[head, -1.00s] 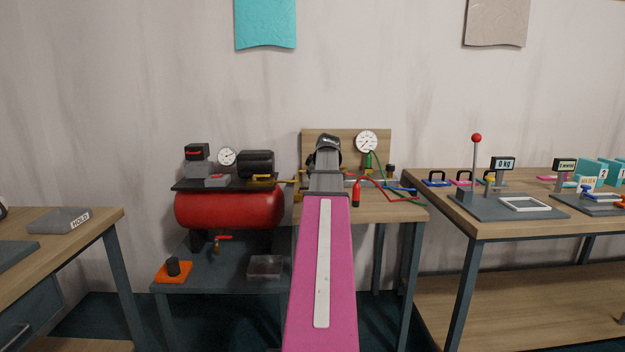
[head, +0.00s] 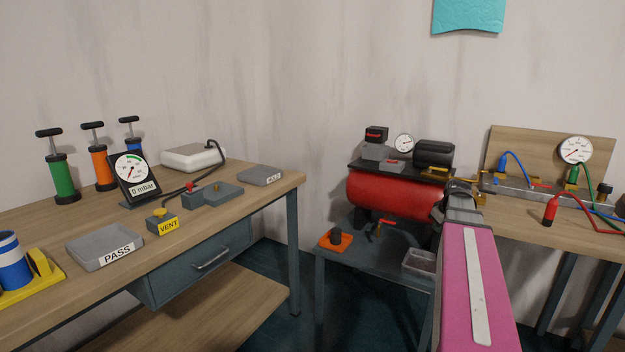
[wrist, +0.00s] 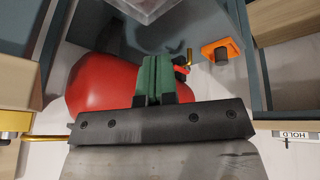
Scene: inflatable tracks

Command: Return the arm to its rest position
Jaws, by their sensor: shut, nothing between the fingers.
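My pink arm (head: 478,290) with a white strip reaches forward in the right part of the head view. Its dark grey end lies in front of the bench between the red compressor (head: 392,196) and the gauge panel (head: 540,150). The fingers of my gripper (wrist: 153,78) show in the wrist view as green pads pressed together, with nothing between them. Behind them the red tank (wrist: 100,92) fills the middle left of that view. The fingertips are hidden or too small to make out in the head view.
A wooden bench at left holds several hand pumps (head: 61,175), a gauge showing 0 mbar (head: 133,178), a PASS tray (head: 104,248) and a HOLD tray (head: 261,175).

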